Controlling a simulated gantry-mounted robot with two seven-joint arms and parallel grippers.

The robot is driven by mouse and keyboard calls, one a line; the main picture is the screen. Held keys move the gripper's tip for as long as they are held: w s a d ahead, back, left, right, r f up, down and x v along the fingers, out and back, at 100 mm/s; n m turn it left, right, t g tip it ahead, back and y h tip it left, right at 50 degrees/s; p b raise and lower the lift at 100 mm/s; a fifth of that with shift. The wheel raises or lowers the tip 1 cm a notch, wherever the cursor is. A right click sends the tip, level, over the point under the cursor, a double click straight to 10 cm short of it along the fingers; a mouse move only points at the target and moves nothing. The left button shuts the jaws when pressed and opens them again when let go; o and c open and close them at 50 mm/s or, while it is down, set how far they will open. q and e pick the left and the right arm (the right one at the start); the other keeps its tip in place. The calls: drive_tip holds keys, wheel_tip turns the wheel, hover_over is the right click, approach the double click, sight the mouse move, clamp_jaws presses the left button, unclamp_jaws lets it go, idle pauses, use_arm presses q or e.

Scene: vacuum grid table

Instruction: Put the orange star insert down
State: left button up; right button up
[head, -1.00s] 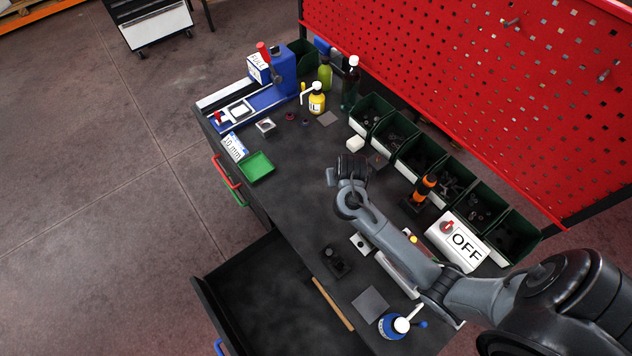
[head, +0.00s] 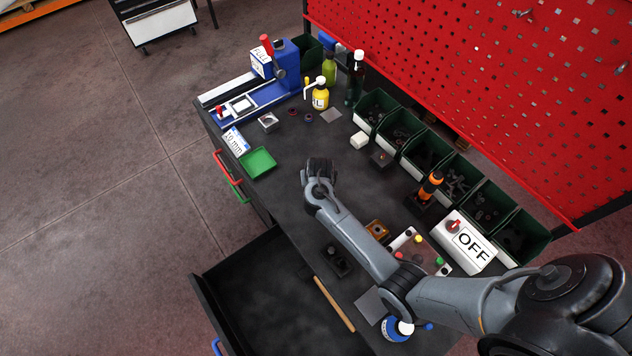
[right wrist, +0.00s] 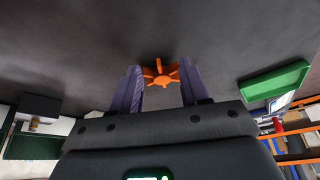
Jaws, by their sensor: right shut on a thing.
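The orange star insert (right wrist: 161,79) shows in the right wrist view between the two purple fingers of my right gripper (right wrist: 160,85). The gripper is shut on it. Several orange points of the star stick out around its middle. In the head view my right gripper (head: 319,168) is over the open middle of the dark bench top (head: 285,200), right of the green tray. The star is hidden under it there. The gap between star and bench cannot be judged. My left gripper is in neither view.
The green tray (head: 259,162) lies left of the gripper. A white block (head: 360,140) and a small dark block (head: 381,158) lie to the right, before the green bins (head: 424,155). An orange-brown block (head: 377,230) and a button board (head: 421,251) lie beside my forearm. An open drawer (head: 262,292) juts out at the front.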

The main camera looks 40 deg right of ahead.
drive_tip(key=shift+f, duration=0.25)
drive_tip(key=o, duration=1)
drive_tip(key=shift+r, duration=0.1)
drive_tip(key=p+v, duration=0.4)
drive_tip(key=v, duration=0.7)
drive_tip(key=s+a+r+n+y, duration=0.1)
drive_tip(key=s+a+r+n, duration=0.1)
drive_tip(key=s, duration=0.5)
drive_tip(key=s+a+r+n, duration=0.2)
drive_tip(key=s+a+n, duration=0.2)
drive_tip(key=s, duration=0.4)
drive_tip(key=s+a+r+n+y, duration=0.1)
drive_tip(key=s+a, duration=0.3)
drive_tip(key=s, duration=0.4)
drive_tip(key=shift+s+r+n+y+p, duration=0.1)
drive_tip(key=shift+r+n+y+p, duration=0.3)
drive_tip(key=shift+n, duration=0.5)
drive_tip(key=shift+r, duration=0.15)
